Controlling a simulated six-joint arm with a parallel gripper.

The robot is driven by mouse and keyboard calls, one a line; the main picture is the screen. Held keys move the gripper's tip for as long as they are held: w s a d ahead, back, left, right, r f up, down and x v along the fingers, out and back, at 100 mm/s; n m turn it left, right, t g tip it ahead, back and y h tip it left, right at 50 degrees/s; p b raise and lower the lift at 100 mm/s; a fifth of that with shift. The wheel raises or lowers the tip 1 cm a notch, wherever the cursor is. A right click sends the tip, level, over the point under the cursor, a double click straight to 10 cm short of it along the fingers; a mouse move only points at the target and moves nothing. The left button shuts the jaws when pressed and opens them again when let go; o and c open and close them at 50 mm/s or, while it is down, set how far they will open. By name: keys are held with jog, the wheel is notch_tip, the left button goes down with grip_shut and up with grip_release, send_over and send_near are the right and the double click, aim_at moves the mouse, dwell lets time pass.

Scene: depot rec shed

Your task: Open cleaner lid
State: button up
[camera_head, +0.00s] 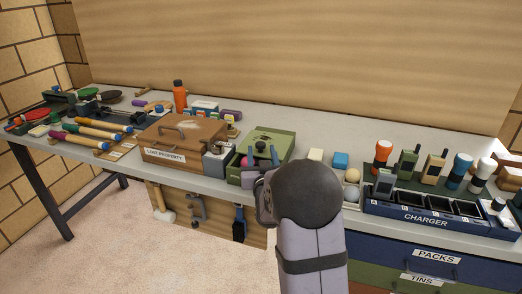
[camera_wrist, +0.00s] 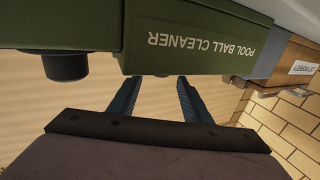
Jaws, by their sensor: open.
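The green pool ball cleaner (camera_head: 276,139) stands at the front of the bench, right of the brown lost property box. A small black knob shows on its top, and its lid looks down, though my arm hides part of its front right. In the wrist view the cleaner (camera_wrist: 190,38) fills the top, with its lettering upside down and a black round part (camera_wrist: 66,66) at its left. My gripper (camera_head: 256,178) is at the cleaner's front. In the wrist view my gripper (camera_wrist: 160,84) is open and empty, fingertips close to the cleaner's edge; contact cannot be told.
The lost property box (camera_head: 178,138) and a grey metal box (camera_head: 219,160) stand close on the left. On the right are balls, cubes and a charger rack (camera_head: 424,218) with several handsets. An orange bottle (camera_head: 180,96) stands behind. The floor in front is clear.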

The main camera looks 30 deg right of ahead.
jog(key=shift+v, duration=0.9)
jog(key=shift+o, duration=0.3)
jog(key=s+d+r+g+h+p, duration=0.1)
jog(key=s+d+r+p, duration=0.1)
jog(key=d+r+p, duration=0.55)
jog(key=s+d+r+g+p, duration=0.25)
jog(key=d+p, duration=0.25)
jog(key=p, duration=0.6)
jog(key=n+y+p, duration=0.1)
jog(key=n+y, duration=0.3)
jog(key=y, duration=0.4)
send_near(261, 144)
jog(key=shift+w+f, duration=0.35)
jog(key=shift+w, duration=0.2)
jog(key=shift+t, duration=0.25)
jog(key=shift+p+x, duration=1.45)
jog(key=shift+x, duration=2.2)
